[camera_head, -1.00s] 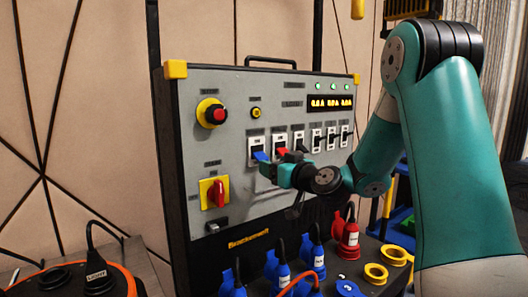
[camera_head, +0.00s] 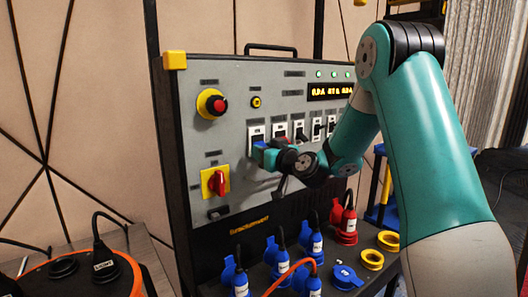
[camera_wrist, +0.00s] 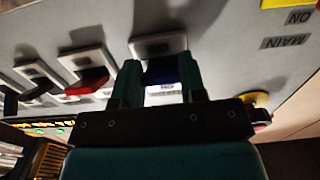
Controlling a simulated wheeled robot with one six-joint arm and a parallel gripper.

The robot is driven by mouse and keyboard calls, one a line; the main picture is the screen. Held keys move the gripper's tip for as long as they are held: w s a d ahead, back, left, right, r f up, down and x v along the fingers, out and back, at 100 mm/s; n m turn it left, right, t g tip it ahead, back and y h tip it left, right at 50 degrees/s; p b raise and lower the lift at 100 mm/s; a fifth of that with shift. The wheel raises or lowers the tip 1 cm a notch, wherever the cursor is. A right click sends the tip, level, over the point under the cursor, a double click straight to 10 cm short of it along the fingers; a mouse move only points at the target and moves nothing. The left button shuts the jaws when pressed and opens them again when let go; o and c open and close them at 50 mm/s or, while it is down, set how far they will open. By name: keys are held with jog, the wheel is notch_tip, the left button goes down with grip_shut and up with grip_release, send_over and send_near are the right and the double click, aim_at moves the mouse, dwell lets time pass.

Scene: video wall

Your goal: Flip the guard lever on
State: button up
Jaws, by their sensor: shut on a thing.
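The grey control panel (camera_head: 235,130) holds a row of white-framed switches. My gripper (camera_head: 262,150) is at the leftmost switch (camera_head: 257,132) of that row. In the wrist view, my gripper (camera_wrist: 160,82) has one finger on each side of a blue lever (camera_wrist: 160,70) and is shut on it. The lever's dark upper part and blue lower part show between the fingers, with a white label below them. The lever is mostly hidden in the head view. The adjacent switch has a red lever (camera_wrist: 88,82), apart from my fingers. I cannot read which switch is named guard.
A red button (camera_head: 216,104) on yellow and a red rotary switch (camera_head: 215,181) sit left of the row. Blue and red plugs (camera_head: 345,222) stand on the ledge below. An orange-rimmed case (camera_head: 100,268) is at the lower left.

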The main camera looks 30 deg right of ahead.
aim_at(261, 145)
jog(key=shift+r+p, duration=0.2)
jog(key=shift+p, duration=0.15)
jog(key=r+g+p, duration=0.1)
jog(key=p, duration=0.2)
jog(key=shift+s+p, duration=0.15)
jog(key=shift+p, duration=0.15)
jog(key=r+g+p, duration=0.1)
jog(key=g+p, duration=0.1)
jog(key=p, duration=0.3)
jog(key=shift+s+r+g, duration=0.1)
jog(key=shift+g, duration=0.3)
jog(key=g+p, duration=0.2)
jog(key=p, duration=0.1)
jog(key=r+g+p, duration=0.1)
jog(key=g+p, duration=0.1)
jog(key=p, duration=0.2)
jog(key=g+p, duration=0.1)
jog(key=p, duration=0.1)
jog(key=shift+g+p, duration=0.4)
jog(key=o, duration=0.9)
jog(key=shift+o, duration=0.2)
